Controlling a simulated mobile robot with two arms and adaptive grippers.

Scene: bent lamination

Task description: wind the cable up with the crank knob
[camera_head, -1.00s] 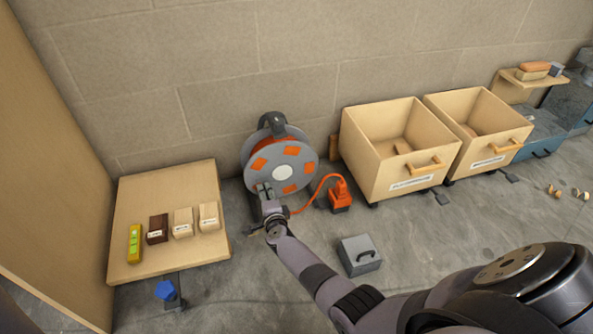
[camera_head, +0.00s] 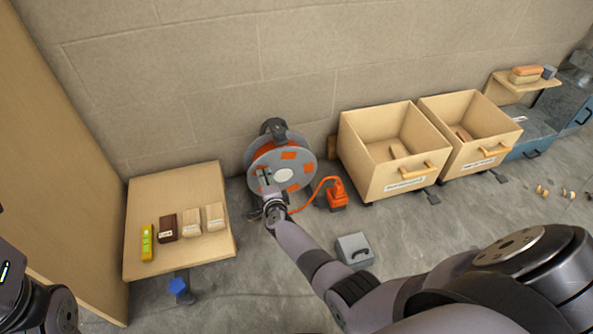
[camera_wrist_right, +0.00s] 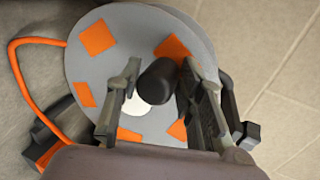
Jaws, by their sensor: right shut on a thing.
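The cable reel (camera_head: 250,158) stands upright on the floor against the wall. Its grey disc has orange patches and a white centre. An orange cable (camera_head: 311,192) runs from it to an orange plug box (camera_head: 338,195). My right gripper (camera_head: 265,182) is at the disc's front, left of its centre. In the right wrist view the black crank knob (camera_wrist_right: 158,82) sits between the two fingers of my right gripper, which is shut on it. The knob is hidden in the head view. Part of my left arm shows at the lower left; its gripper is out of view.
A grey box (camera_head: 354,250) stands on the floor near my right forearm. Two wooden bins (camera_head: 365,160) (camera_head: 455,115) stand to the right. The wall is close behind the reel.

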